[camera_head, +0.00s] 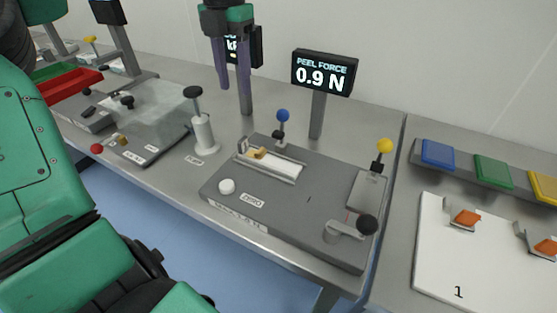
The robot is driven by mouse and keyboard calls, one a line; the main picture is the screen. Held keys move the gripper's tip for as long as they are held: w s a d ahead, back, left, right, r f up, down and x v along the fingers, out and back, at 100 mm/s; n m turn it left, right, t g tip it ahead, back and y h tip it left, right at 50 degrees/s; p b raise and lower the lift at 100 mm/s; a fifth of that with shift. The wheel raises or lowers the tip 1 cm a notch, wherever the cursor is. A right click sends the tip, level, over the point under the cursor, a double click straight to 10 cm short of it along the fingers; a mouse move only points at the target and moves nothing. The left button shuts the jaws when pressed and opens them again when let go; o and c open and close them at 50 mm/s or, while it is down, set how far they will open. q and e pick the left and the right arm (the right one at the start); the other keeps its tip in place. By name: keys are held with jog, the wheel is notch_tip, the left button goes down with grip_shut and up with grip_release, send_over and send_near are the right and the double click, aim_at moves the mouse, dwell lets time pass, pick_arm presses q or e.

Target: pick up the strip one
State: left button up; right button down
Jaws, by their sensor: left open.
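A white board (436,265) lies at the right, with the number 1 printed near its front edge. On it sits a small light piece with an orange block (466,217), and a second such piece with an orange block (546,247) stands farther right, near the picture's edge. I cannot tell for certain which is strip one. My left gripper (233,88) hangs at the upper middle, fingers pointing down and apart, with nothing between them. It is well to the left of the white board. My right gripper is not in view.
A grey peel tester (290,222) with blue, yellow and black knobs fills the middle of the bench. A display (323,73) reads peel force 0.9 N. Blue (437,153), green (492,171) and yellow (546,187) pads line the back right. A red tray (66,90) is at left.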

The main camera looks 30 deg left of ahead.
aim_at(242, 139)
pick_arm(q)
notch_tip(242, 139, down, 15)
jog(key=shift+f, duration=0.1)
grip_shut()
dwell(1.6)
